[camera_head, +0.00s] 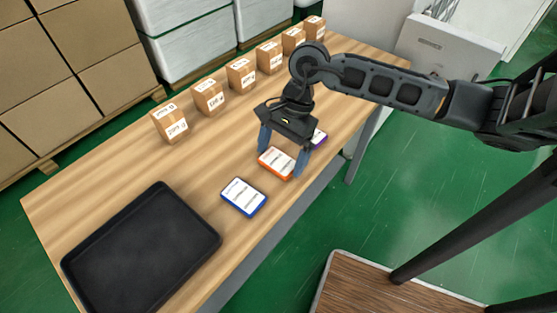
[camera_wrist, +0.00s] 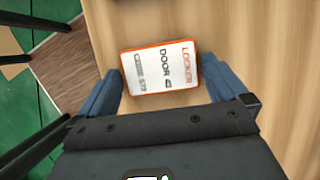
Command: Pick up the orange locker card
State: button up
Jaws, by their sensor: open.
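The orange locker card (camera_head: 276,164) lies on the wooden table near its front edge. It has an orange rim and a white face. In the wrist view, the card (camera_wrist: 160,68) shows the words LOCKER and DOOR and lies between and just beyond my two blue fingers. My gripper (camera_head: 284,144) is open over the card, with a finger toward each end of it. In the wrist view, my gripper (camera_wrist: 165,85) holds nothing. I cannot tell the exact height of the fingertips above the table.
A blue-rimmed card (camera_head: 243,197) lies to the left of the orange one. A purple-rimmed card (camera_head: 319,137) lies to the right, partly behind my gripper. A black tray (camera_head: 143,250) fills the table's near left. Several small labelled boxes (camera_head: 208,96) line the back edge.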

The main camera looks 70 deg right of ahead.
aim_at(284, 155)
jog(key=shift+c, duration=0.3)
jog(key=c, duration=0.7)
jog(key=shift+r, duration=0.1)
jog(key=shift+r, duration=0.35)
jog(key=b+v, duration=0.1)
jog(key=v, duration=0.2)
jog(key=shift+w+r, duration=0.1)
jog(key=shift+r, duration=0.2)
jog(key=d+r, duration=0.2)
jog(key=d, duration=0.1)
jog(key=d+r+b, duration=0.1)
jog(key=d+r, duration=0.1)
jog(key=d, duration=0.2)
jog(key=s+d+r+b, duration=0.1)
jog(key=d+r, duration=0.1)
jog(key=d, duration=0.1)
jog(key=shift+d+r, duration=0.3)
jog(key=shift+r, duration=0.05)
